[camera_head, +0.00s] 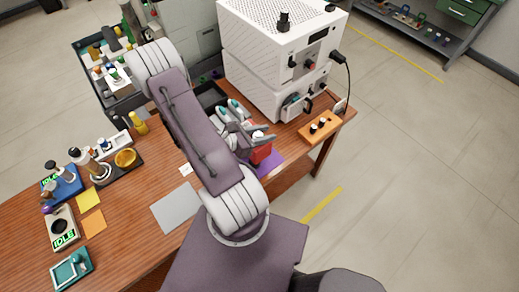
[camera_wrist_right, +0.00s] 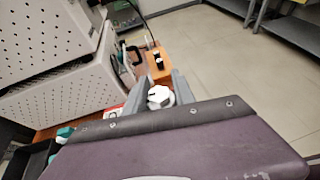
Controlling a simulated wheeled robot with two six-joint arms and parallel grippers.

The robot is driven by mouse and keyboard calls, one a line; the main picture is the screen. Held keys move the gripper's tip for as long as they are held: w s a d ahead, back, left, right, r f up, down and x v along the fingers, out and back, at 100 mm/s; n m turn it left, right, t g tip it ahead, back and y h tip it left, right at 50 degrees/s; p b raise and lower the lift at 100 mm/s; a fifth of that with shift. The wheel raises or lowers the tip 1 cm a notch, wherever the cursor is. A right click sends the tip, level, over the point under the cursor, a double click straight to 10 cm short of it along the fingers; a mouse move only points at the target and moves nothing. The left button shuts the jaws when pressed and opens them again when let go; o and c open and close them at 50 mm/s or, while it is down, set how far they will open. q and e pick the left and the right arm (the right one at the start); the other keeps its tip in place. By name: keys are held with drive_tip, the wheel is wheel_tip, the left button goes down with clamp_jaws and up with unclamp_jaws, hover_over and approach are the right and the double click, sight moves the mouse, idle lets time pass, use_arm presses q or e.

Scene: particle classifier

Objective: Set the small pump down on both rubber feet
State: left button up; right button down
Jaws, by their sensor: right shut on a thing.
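A small red body with a white knob, which I take to be the small pump (camera_head: 261,153), is at the right part of the wooden bench, over or at a purple mat (camera_head: 270,166). My right gripper (camera_head: 254,132) is shut on it, with the fingers at its upper part. In the right wrist view its white knob (camera_wrist_right: 160,97) shows between the two grey fingers of the right gripper (camera_wrist_right: 156,82). Its underside and rubber feet are hidden, so I cannot tell whether it touches the mat. My left gripper is not in view.
White perforated instruments (camera_head: 268,60) stand behind. An orange block (camera_head: 319,127) with two black, white-topped pegs lies right, near the bench edge. A black tray (camera_head: 209,97) is left of the instruments. A grey sheet (camera_head: 178,207) lies left of my arm.

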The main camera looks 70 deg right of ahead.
drive_tip(key=shift+w+d+f+p, duration=0.2)
drive_tip(key=shift+w+p, duration=0.2)
drive_tip(key=shift+w, duration=0.25)
drive_tip(key=shift+w+d+f, duration=0.2)
drive_tip(key=shift+w+f, duration=0.1)
drive_tip(key=shift+w, duration=0.1)
drive_tip(key=shift+f, duration=2)
drive_tip(key=shift+s+f, duration=0.1)
drive_tip(key=shift+f, duration=0.05)
drive_tip(key=c, duration=1.1)
unclamp_jaws()
drive_tip(key=shift+a, duration=0.1)
drive_tip(key=shift+o, duration=0.2)
